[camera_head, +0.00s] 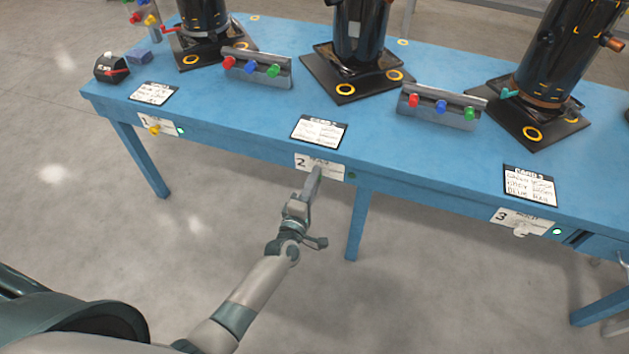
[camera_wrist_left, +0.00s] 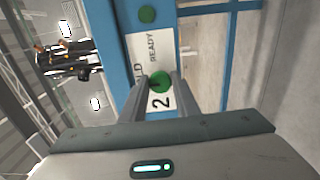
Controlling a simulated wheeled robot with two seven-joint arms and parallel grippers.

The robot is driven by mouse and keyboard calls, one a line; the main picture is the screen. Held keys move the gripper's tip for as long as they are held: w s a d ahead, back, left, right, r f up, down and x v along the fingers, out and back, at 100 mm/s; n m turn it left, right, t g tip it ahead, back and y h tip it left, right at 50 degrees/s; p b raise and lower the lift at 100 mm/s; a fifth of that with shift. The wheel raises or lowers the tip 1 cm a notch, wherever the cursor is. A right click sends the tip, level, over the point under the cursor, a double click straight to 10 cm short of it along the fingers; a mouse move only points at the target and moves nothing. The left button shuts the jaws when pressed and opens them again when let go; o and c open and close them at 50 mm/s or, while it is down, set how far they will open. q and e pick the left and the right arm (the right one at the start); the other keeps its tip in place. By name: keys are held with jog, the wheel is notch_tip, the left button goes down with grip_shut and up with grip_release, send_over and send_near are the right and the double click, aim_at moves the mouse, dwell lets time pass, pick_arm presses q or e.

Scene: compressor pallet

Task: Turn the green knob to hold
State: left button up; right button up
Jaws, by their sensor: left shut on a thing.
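The green knob (camera_wrist_left: 160,82) sits on the white label plate numbered 2 (camera_wrist_left: 139,48), which carries the words HOLD, partly covered, and READY. My left gripper (camera_wrist_left: 160,88) has its two fingers on either side of the knob and is shut on it. In the head view the left gripper (camera_head: 317,175) reaches the plate 2 (camera_head: 302,161) on the table's front edge, and it hides the knob there. A green round light (camera_wrist_left: 147,14) is beside the plate in the wrist view. My right gripper is not in view.
The blue table (camera_head: 230,136) bears black cylinders on square bases, such as the middle one (camera_head: 357,35), and racks of coloured knobs (camera_head: 256,68). Plate 1 (camera_head: 165,124) has a yellow knob (camera_head: 153,129); plate 3 (camera_head: 508,217) has a white knob (camera_head: 520,231). Open floor lies in front.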

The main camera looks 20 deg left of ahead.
pick_arm(q)
jog(key=o, duration=1)
jog(key=shift+s, duration=0.1)
jog(key=s, duration=1.7)
jog(key=shift+s+a+b, duration=0.15)
jog(key=shift+a+b, duration=0.15)
jog(key=shift+b, duration=0.05)
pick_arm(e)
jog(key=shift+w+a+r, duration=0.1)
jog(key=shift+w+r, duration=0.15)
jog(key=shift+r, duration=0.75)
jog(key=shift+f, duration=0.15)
